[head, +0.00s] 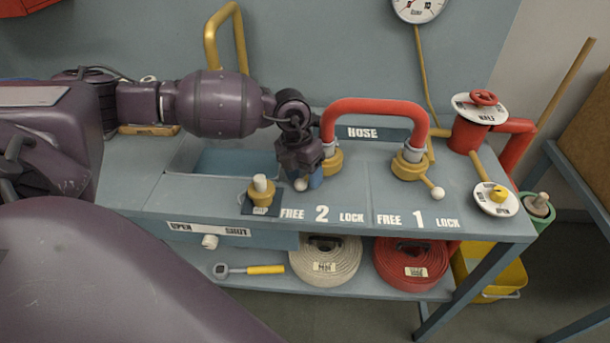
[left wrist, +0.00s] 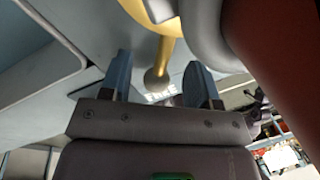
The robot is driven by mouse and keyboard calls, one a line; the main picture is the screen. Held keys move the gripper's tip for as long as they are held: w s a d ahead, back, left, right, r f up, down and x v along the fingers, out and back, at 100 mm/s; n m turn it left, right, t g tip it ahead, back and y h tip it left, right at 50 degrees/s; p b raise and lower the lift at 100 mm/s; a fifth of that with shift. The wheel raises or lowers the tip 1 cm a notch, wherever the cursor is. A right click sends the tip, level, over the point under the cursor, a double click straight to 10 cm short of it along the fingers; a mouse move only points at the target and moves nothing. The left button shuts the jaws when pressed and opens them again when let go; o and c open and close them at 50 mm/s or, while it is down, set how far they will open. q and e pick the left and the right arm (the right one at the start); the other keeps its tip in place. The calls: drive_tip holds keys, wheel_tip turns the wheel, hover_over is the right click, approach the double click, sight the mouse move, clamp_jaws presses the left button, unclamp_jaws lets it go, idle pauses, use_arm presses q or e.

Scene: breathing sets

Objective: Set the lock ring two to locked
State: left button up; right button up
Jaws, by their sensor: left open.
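Lock ring two is a brass ring (head: 333,162) at the left foot of the red hose loop (head: 372,104), behind the FREE 2 LOCK lettering. Its lever ends in a pale ball (head: 301,184) on the FREE side. My left gripper (head: 308,181) points down at this lever and hides most of it. In the left wrist view the open fingers (left wrist: 160,82) stand on either side of the ball (left wrist: 157,80), with gaps visible. The brass lever (left wrist: 165,48) runs up to the ring there. My right gripper is not in view.
Lock ring one (head: 408,166) has its ball lever (head: 437,193) toward LOCK. A brass knob (head: 262,192) stands just left of my gripper. A red valve (head: 468,130) and a round yellow-knobbed dial (head: 496,199) are at the right. Rolled hoses (head: 325,262) lie on the lower shelf.

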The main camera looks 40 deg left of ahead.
use_arm(q)
drive_tip(key=shift+f, duration=0.2)
clamp_jaws()
drive_tip(key=shift+d, duration=0.1)
